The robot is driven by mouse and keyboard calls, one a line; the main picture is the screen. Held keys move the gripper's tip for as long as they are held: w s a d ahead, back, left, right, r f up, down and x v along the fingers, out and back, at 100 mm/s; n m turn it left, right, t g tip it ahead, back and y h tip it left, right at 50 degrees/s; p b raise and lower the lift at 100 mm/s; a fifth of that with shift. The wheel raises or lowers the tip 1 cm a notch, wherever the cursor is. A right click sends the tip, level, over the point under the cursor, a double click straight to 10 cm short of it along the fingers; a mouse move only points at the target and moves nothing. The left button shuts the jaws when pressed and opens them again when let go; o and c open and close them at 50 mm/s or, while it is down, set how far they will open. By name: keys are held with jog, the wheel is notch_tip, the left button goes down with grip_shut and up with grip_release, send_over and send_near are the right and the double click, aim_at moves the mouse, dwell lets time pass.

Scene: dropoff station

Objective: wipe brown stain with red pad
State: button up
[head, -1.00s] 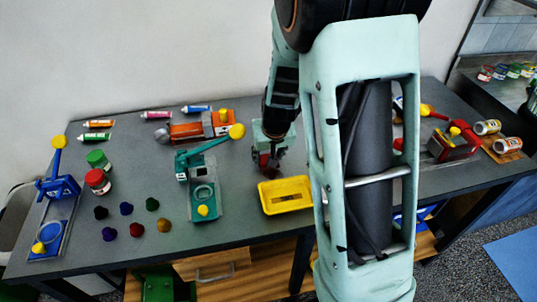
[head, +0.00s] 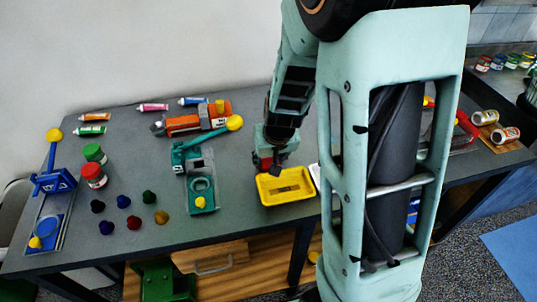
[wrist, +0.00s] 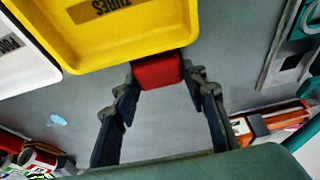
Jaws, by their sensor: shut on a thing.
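The red pad (wrist: 157,70) is held between the fingertips of my gripper (wrist: 158,76) in the wrist view, close to the near edge of the yellow tray (wrist: 160,48). In the head view my gripper (head: 271,163) is just behind the yellow tray (head: 268,202), with a bit of red (head: 264,162) showing at its tip. I cannot tell whether the pad touches the table. I see no brown stain in either view; it may be hidden by the pad, a tray or my arm. A light blue stain (wrist: 57,120) shows on the table in the wrist view.
A white tray (wrist: 22,72) adjoins the yellow one. A teal toy crane (head: 198,180) and an orange toy truck (head: 190,123) stand to the left. Several coloured pieces, jars and tubes lie farther left. My arm hides part of the table.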

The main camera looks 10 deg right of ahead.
jog(key=shift+s+f, duration=0.15)
jog(key=shift+s, duration=1.15)
jog(key=shift+w+b, duration=0.4)
jog(key=shift+w, duration=3.4)
jog(key=shift+s+d+b, duration=0.15)
jog(key=shift+s+b, duration=0.25)
jog(key=shift+s, duration=3.45)
jog(key=shift+w, duration=0.1)
jog(key=shift+w, duration=1.1)
jog(key=shift+w+b, duration=0.5)
jog(key=shift+w, duration=2.15)
